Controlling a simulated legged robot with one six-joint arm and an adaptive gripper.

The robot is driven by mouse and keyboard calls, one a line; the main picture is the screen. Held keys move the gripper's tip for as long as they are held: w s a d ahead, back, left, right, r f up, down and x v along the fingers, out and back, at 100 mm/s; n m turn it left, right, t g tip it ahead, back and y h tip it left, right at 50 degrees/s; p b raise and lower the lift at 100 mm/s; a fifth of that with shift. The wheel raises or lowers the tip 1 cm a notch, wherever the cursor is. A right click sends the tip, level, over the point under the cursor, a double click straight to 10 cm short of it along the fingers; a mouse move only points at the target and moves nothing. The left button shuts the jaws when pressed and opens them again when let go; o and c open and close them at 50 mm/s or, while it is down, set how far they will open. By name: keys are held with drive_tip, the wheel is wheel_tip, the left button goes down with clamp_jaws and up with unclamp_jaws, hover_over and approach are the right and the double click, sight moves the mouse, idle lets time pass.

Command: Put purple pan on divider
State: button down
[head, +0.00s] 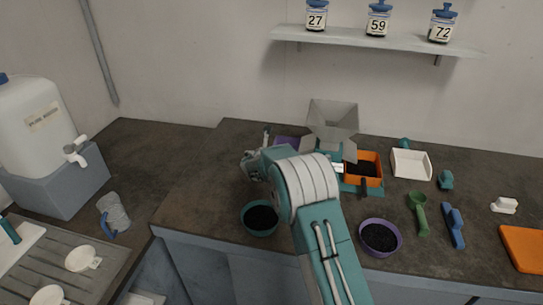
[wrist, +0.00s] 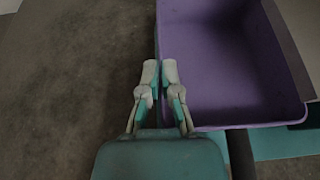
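The purple pan (wrist: 230,60) fills the upper right of the wrist view and looks empty inside. In the head view only a strip of the purple pan (head: 288,141) shows behind my arm, left of the divider. The divider (head: 334,115) has a grey hopper on top and teal parts below, partly hidden by my arm. My gripper (wrist: 160,72) has one finger on each side of the pan's left wall, closed on it. In the head view my gripper (head: 254,165) is at the pan's left, partly hidden.
An orange pan (head: 376,160) with dark grains sits right of the divider. A teal bowl (head: 247,222) and purple bowl (head: 366,247) with dark grains stand in front. A white tray (head: 427,164), green scoop (head: 420,217) and blue tool (head: 455,228) lie right. The bench left of my gripper is clear.

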drive_tip(key=shift+s+d+f, duration=0.2)
drive_tip(key=shift+d+f, duration=0.15)
drive_tip(key=shift+d, duration=0.25)
drive_tip(key=shift+f, duration=0.35)
drive_tip(key=shift+a+f, duration=0.15)
drive_tip(key=shift+a, duration=0.25)
drive_tip(key=c, duration=0.9)
unclamp_jaws()
drive_tip(key=shift+o, duration=0.5)
drive_tip(key=shift+d, duration=0.2)
